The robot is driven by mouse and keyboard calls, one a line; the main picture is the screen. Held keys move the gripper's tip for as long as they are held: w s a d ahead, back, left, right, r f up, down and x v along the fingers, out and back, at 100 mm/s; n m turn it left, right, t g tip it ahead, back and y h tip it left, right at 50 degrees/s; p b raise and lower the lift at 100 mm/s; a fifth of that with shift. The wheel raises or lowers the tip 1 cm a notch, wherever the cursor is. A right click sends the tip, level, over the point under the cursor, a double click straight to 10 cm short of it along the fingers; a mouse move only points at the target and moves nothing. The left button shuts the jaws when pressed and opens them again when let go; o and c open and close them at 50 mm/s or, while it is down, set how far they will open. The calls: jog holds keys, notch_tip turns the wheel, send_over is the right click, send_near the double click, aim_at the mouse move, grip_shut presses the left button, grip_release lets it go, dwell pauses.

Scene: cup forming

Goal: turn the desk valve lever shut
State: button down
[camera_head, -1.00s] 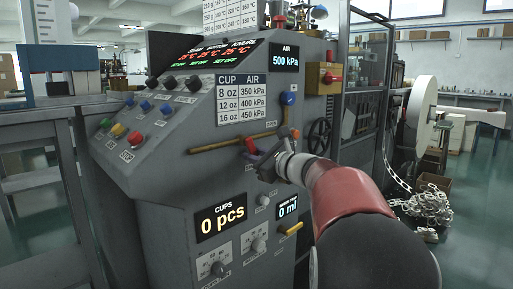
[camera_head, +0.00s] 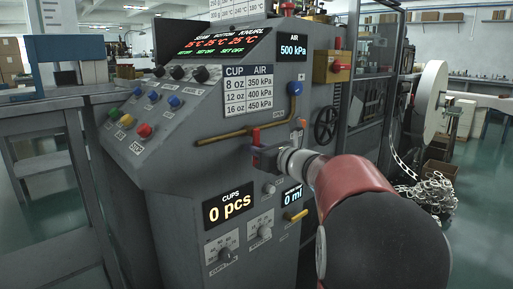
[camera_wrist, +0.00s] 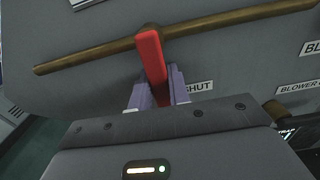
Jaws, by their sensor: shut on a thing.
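The red valve lever (camera_wrist: 152,55) sits on the brass pipe (camera_wrist: 90,55) across the grey desk front. In the wrist view it stands steeply, crossing the pipe, with its lower end between my fingers. The SHUT label (camera_wrist: 197,87) is just right of it. My gripper (camera_wrist: 154,88) is shut on the lever, below the pipe. In the head view the lever (camera_head: 256,135) is small and partly hidden by my gripper (camera_head: 258,152). The pipe (camera_head: 226,137) runs left and right of it there.
Coloured buttons (camera_head: 144,131) and black knobs lie on the sloped panel at left. A blue-handled valve (camera_head: 295,89) is above right of the lever. A yellow handle (camera_head: 296,215) juts out below right. A black handwheel (camera_head: 326,124) is at right. Chain (camera_head: 432,193) lies on the floor.

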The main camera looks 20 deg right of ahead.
jog(key=shift+f, duration=0.1)
jog(key=c, duration=1.3)
grip_release()
jog(key=v, duration=0.7)
jog(key=shift+s+d, duration=0.1)
jog(key=shift+s, duration=0.3)
